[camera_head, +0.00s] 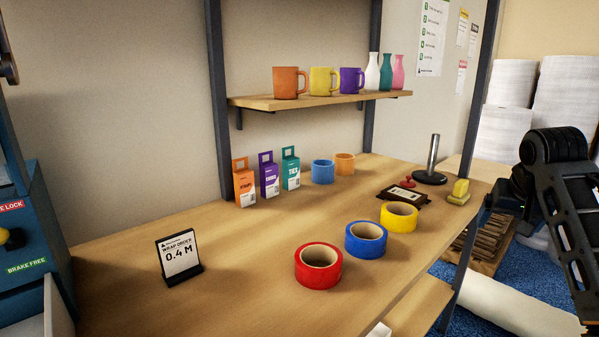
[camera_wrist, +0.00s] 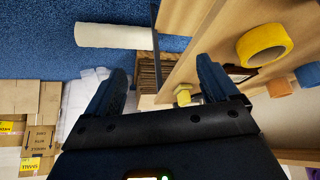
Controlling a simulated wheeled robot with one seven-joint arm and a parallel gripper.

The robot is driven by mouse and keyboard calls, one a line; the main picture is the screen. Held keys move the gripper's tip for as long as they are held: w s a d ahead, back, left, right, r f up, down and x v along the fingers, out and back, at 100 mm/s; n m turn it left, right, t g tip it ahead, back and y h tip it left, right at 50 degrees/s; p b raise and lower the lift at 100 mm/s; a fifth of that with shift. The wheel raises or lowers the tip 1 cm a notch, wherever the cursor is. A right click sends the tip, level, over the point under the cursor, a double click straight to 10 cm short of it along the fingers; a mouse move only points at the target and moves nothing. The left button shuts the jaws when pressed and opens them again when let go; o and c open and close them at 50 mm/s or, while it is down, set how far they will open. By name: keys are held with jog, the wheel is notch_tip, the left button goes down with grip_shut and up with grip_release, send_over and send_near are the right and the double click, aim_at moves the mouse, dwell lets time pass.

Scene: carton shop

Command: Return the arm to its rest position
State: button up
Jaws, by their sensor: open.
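My arm is at the right side of the head view, with dark links beside the right end of the wooden table (camera_head: 240,240). My gripper (camera_wrist: 158,88) shows in the wrist view with its two dark fingers spread wide and nothing between them. In the head view its fingertips cannot be made out. Beyond the fingers in the wrist view are a yellow sponge-like block (camera_wrist: 183,95), which also shows on the table in the head view (camera_head: 458,192), and a yellow tape roll (camera_wrist: 264,45).
Red (camera_head: 318,266), blue (camera_head: 366,240) and yellow tape rolls stand along the table's front. A shelf (camera_head: 320,100) holds mugs and bottles. A white roll (camera_head: 520,308) lies on the blue floor near my arm.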

jog(key=s+a+f+n+t+y, duration=0.1)
jog(key=s+a+f, duration=0.1)
jog(key=a+f, duration=0.5)
jog(key=s+a+f+n+t+y, duration=0.1)
jog(key=s+a+f+t, duration=0.15)
jog(key=a+f, duration=0.5)
jog(key=s+a+f+t, duration=0.1)
jog(key=s+a+f, duration=0.35)
jog(key=s, duration=0.35)
jog(key=s+a+f+t, duration=0.1)
jog(key=s+a+f, duration=0.3)
jog(key=s+f, duration=0.25)
jog(key=s+a+r+n+t, duration=0.1)
jog(key=s+a+r+t, duration=0.15)
jog(key=s, duration=1.65)
jog(key=s+r+n+t+y, duration=0.1)
jog(key=s+r+n, duration=0.2)
jog(key=s+r, duration=0.9)
jog(key=shift+s+r+t, duration=0.4)
jog(key=shift+s, duration=0.55)
